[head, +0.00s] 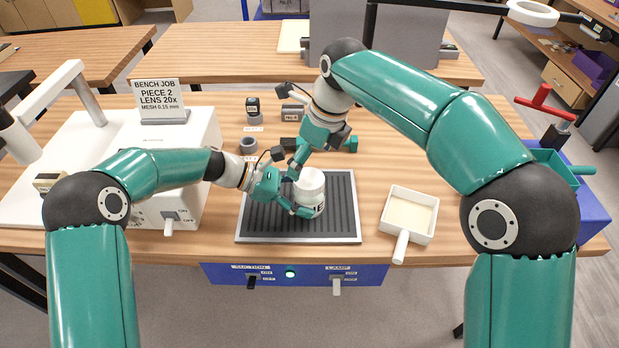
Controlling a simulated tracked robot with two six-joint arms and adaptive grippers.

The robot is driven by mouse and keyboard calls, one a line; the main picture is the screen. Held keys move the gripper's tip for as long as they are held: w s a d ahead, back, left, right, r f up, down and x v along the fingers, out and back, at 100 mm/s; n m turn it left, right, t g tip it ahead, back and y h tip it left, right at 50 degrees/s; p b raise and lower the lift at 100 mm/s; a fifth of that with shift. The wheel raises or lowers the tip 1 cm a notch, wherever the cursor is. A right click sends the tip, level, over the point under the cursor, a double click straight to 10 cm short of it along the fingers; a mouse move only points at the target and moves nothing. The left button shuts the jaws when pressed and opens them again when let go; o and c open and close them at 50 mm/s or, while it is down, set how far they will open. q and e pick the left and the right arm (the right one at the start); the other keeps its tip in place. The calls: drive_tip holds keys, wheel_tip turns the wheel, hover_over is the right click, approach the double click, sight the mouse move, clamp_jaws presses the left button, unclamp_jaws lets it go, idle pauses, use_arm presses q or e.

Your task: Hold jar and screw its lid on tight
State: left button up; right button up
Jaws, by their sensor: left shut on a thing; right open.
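The white jar (314,204) stands upright on the dark ribbed mat (262,222), with a dark-marked label low on its side. A white lid (309,179) appears to sit on top of it; I cannot tell how tightly it is seated. My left gripper (296,197) is shut on the jar from the left, one finger crossing its lower front. My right gripper (312,160) is open just above and behind the lid, with a finger close to the lid's left edge. I cannot tell whether that finger touches the lid.
A white tray with a handle (410,214) lies right of the mat. A white machine with a bench job sign (158,101) stands left. Small dark items and a green-ended tool (352,144) lie behind the mat. A blue panel with switches (292,274) is at the front edge.

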use_arm(q)
drive_tip(key=o, duration=1.8)
